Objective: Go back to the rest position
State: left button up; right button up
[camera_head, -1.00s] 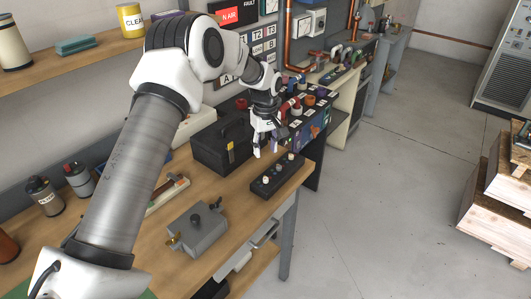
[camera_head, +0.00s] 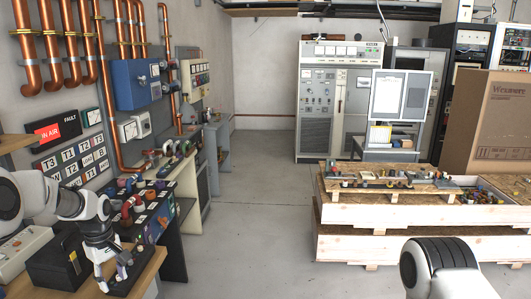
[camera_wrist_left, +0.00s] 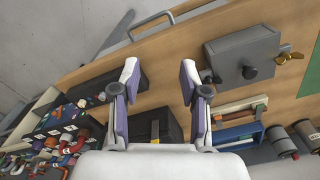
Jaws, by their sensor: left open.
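My left gripper (camera_head: 111,279) is at the lower left of the head view, above the wooden workbench (camera_head: 148,272) near its right end. In the left wrist view the gripper (camera_wrist_left: 158,72) has its two fingers spread wide, with nothing between them. The bench surface (camera_wrist_left: 155,92) shows below the gap. The black toolbox (camera_head: 58,264) stands just left of the gripper in the head view. My right gripper is not in view; only a white and black part of my right arm shows at the lower right.
In the wrist view, a grey box with knobs (camera_wrist_left: 243,58) and a black control strip (camera_wrist_left: 88,88) lie on the bench. A rack of coloured modules (camera_head: 150,215) stands beyond. Wooden crates (camera_head: 380,213) stand right. Clear floor (camera_head: 240,220) lies between.

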pick_arm(q)
jog(key=s+d+f+g+b, duration=0.2)
jog(key=s+f+g, duration=0.15)
jog(key=f, duration=0.85)
jog(key=s+d+f+m+g+b, duration=0.1)
jog(key=s+d+f+b, duration=0.15)
jog(key=s+f, duration=0.5)
jog(key=s+d+f+m+b, duration=0.1)
jog(key=s+d+f, duration=0.3)
jog(key=s+f, duration=0.3)
jog(key=s+d+f+m+t, duration=0.1)
jog(key=s+d+m, duration=0.1)
jog(key=s, duration=0.4)
jog(key=s+d+f+m+t+b, duration=0.1)
jog(key=s+f+m+t, duration=0.1)
jog(key=s+m, duration=0.2)
jog(key=s+d+f+m+t, duration=0.1)
jog(key=s+d+f+m, duration=0.1)
jog(key=s, duration=0.6)
jog(key=shift+s+d+m+b, duration=0.3)
jog(key=shift+s+m, duration=0.05)
jog(key=shift+m, duration=0.45)
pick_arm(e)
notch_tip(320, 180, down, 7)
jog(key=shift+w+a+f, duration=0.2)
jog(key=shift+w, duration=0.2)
